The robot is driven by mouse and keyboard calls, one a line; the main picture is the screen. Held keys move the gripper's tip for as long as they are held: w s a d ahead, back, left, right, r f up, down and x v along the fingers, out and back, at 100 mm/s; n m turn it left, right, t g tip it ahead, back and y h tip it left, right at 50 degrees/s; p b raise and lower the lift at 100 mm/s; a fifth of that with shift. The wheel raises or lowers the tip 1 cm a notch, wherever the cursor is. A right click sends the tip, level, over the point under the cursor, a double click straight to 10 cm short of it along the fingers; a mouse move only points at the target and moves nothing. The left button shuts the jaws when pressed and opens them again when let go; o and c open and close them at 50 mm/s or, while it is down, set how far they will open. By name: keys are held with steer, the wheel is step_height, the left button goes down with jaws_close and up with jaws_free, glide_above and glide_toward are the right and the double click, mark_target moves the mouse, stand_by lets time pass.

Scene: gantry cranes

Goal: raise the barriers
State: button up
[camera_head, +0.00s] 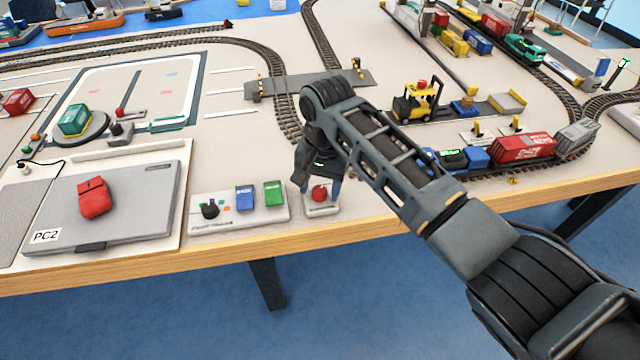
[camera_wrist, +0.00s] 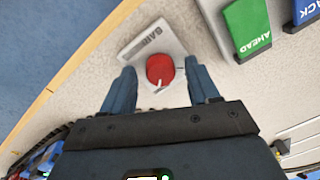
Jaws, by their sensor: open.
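A red round knob (camera_head: 319,193) sits on a small pale base (camera_head: 322,210) near the table's front edge; in the wrist view the knob (camera_wrist: 160,69) has a small pale mark and lies between my fingers. The base (camera_wrist: 150,40) carries lettering I cannot read surely. My gripper (camera_head: 318,185) is open, pointing down around the knob, its fingers apart on either side; contact is unclear. Small yellow-and-black posts, which look like the barriers, stand at the left (camera_head: 261,86) and right (camera_head: 357,67) of a grey track crossing (camera_head: 312,86). Their arms are too small to judge.
Just left is a control panel (camera_head: 238,222) with a black knob, a blue block (camera_head: 245,198) and a green block (camera_head: 273,193). A yellow forklift (camera_head: 418,100) and a red wagon (camera_head: 522,148) stand right, partly beyond my arm.

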steer(key=shift+c, duration=0.3)
steer(key=c, duration=1)
steer(key=shift+n, duration=0.4)
steer(key=n+p, duration=0.1)
steer(key=n, duration=0.2)
steer(key=shift+p, duration=0.3)
steer(key=n+p, duration=0.1)
steer(key=n, duration=0.4)
steer(key=shift+g, duration=0.3)
steer(key=n, duration=0.4)
steer(key=shift+w+n, duration=0.1)
steer(key=shift+n, duration=0.3)
steer(key=n, duration=0.4)
steer(key=shift+n, duration=0.3)
